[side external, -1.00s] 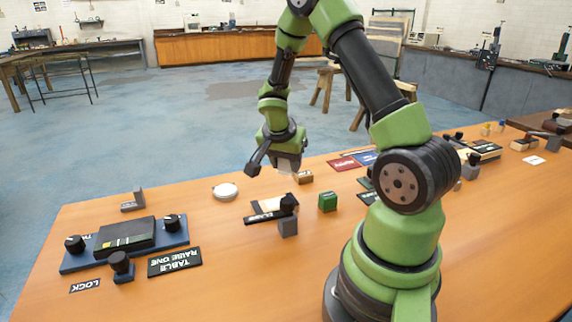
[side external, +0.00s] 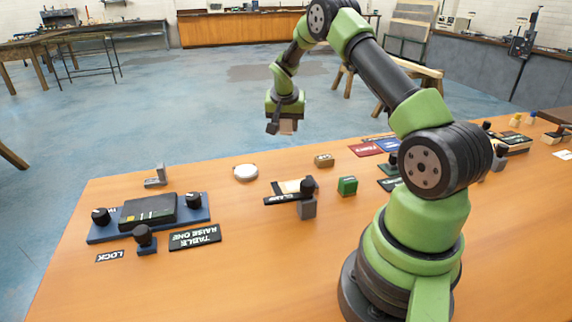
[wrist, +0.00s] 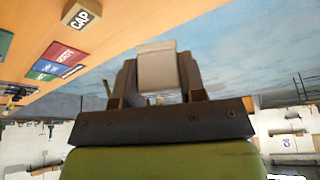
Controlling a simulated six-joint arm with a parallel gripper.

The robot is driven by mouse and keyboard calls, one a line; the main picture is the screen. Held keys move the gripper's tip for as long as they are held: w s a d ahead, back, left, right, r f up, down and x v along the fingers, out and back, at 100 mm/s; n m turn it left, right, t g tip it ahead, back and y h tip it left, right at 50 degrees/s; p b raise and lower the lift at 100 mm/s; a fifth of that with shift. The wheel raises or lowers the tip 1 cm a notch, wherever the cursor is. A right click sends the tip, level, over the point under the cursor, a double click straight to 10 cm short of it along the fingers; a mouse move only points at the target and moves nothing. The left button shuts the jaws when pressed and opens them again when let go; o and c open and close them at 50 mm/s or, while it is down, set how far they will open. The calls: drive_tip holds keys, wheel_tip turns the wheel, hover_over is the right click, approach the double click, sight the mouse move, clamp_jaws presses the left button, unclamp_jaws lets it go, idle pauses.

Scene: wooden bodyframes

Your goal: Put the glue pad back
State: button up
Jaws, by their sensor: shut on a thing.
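My gripper (side external: 284,122) is raised in the air beyond the far edge of the wooden table (side external: 262,245) in the side view. In the wrist view my gripper (wrist: 157,88) is shut on a pale, beige-white block, the likely glue pad (wrist: 157,68), held between its two dark fingers. The glue pad (side external: 288,127) shows small under the gripper in the side view, clear of the table. No label on it is readable.
A CAP block (side external: 324,160), a green block (side external: 347,186), a round white dish (side external: 246,172) and a clamp (side external: 306,205) stand on the table. A dark panel with knobs (side external: 149,212) is at left. Red and blue cards (side external: 366,150) lie farther right. The front middle is clear.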

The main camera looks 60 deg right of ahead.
sight(286, 162)
wheel_tip(286, 162, down, 10)
drive_tip(key=shift+w+d, duration=0.1)
idle(0.4)
drive_tip(key=shift+f, duration=0.1)
drive_tip(key=o, duration=0.9)
